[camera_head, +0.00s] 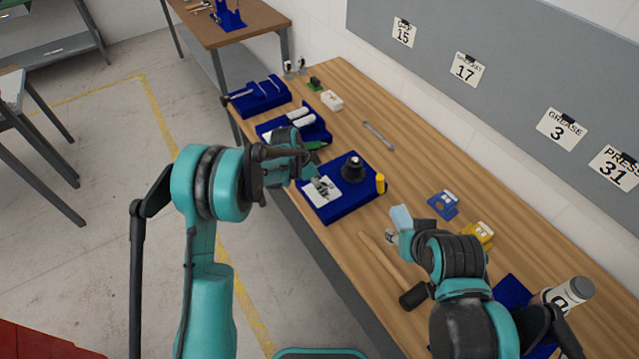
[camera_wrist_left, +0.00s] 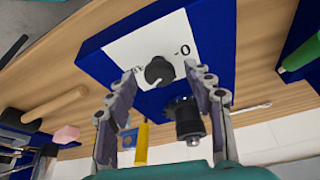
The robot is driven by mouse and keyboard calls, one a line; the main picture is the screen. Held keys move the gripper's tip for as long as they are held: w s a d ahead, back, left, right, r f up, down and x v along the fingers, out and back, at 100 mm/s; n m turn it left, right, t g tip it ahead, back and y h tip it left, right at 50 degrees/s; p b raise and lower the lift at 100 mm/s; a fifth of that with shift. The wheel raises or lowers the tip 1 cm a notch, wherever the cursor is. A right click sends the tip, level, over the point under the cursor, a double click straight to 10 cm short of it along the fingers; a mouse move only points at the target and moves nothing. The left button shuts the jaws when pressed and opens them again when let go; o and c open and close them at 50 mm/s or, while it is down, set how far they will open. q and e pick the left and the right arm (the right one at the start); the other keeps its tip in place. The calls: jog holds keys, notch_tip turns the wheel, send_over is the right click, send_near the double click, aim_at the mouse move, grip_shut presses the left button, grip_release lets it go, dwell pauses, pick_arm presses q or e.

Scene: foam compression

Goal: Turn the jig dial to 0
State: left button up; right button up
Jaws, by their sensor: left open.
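The jig is a blue box (camera_head: 345,207) on the bench, with a white dial plate (camera_wrist_left: 125,50) on its face. A round black dial knob (camera_wrist_left: 158,71) sits on the plate. A printed 0 (camera_wrist_left: 183,49) is beside the knob, with another mark on its opposite side that I cannot read. Where the knob points is too small to tell. My left gripper (camera_wrist_left: 160,80) is open, its two fingers on either side of the knob; I cannot tell whether they touch it.
A black fitting (camera_head: 353,168) and a yellow cylinder (camera_head: 380,183) stand at the jig. A mallet (camera_head: 390,258) lies in front. Blue trays (camera_head: 258,95) are farther left; a wrench (camera_head: 378,135) lies behind. A white bottle (camera_head: 567,294) is at right.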

pick_arm(q)
jog(key=c, duration=1.2)
jog(key=shift+o, duration=0.2)
